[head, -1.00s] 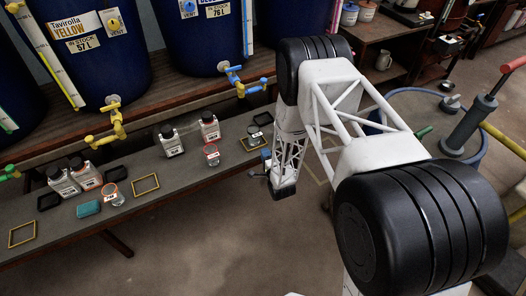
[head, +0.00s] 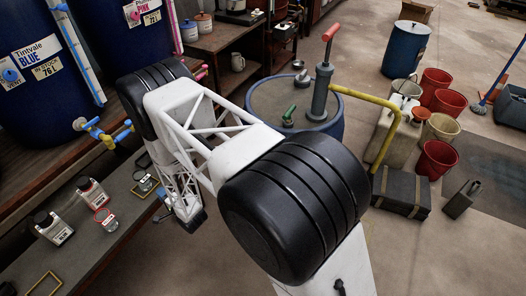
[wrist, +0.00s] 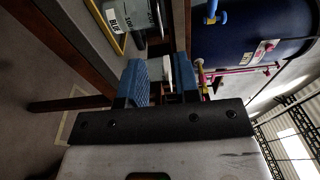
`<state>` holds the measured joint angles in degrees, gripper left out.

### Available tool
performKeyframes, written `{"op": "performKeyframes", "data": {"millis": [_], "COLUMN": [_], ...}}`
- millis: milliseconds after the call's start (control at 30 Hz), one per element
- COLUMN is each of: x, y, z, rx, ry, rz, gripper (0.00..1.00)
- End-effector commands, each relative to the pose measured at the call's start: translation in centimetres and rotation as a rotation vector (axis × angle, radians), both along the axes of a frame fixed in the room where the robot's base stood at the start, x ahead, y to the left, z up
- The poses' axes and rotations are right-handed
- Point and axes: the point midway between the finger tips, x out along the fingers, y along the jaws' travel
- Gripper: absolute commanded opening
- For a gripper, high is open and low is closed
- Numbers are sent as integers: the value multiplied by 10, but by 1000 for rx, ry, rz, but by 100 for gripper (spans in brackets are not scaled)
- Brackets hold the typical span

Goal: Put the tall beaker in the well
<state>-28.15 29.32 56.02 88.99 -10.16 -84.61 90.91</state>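A clear glass beaker (head: 145,182) with a pale label stands on the bench close to my arm in the head view. A labelled glass vessel, apparently this one, shows at the top of the wrist view (wrist: 128,16), beside a yellow frame (wrist: 117,42). A second glass (head: 105,216) with a red band stands left of it. I cannot tell for certain which is the tall beaker or which spot is the well. My gripper (wrist: 162,78) has two blue fingers standing apart, with nothing held between them.
Blue vats (head: 45,75) with taps stand behind. A round blue tub (head: 295,105) with a pump is right of my arm.

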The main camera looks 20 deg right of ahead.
Motion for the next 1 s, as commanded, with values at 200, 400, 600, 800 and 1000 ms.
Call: {"op": "performKeyframes", "data": {"millis": [200, 400, 600, 800, 1000], "x": [12, 37, 62, 75, 75], "y": [-4, -19, -45, -79, -118], "z": [19, 62, 122, 184, 243], "rx": [-44, -156, -317, -479, -635], "ry": [-3, 0, 12, 36, 69], "rz": [-15, -50, -87, -115, -127], "gripper": [29, 29, 29, 29, 29]}}
